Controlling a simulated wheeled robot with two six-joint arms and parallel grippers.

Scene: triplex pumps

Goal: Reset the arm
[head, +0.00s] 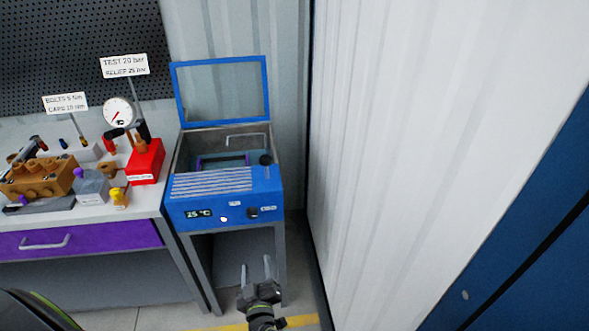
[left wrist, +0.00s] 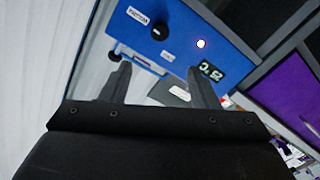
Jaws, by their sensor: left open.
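My left gripper (head: 256,268) is in the lower middle of the head view, its two fingers apart and pointing up in the picture. It is in front of and below the blue bath unit (head: 224,212). Nothing shows between the fingers. In the left wrist view both fingers (left wrist: 158,85) are spread, with the blue front panel (left wrist: 185,50) beyond them. My right gripper is not in view.
The unit's glass lid (head: 221,90) stands raised over an open basin. To its left a workbench (head: 90,215) carries a brown pump block (head: 38,180), a red hand pump (head: 146,160) and a gauge (head: 118,112). A white corrugated wall (head: 400,150) rises on the right.

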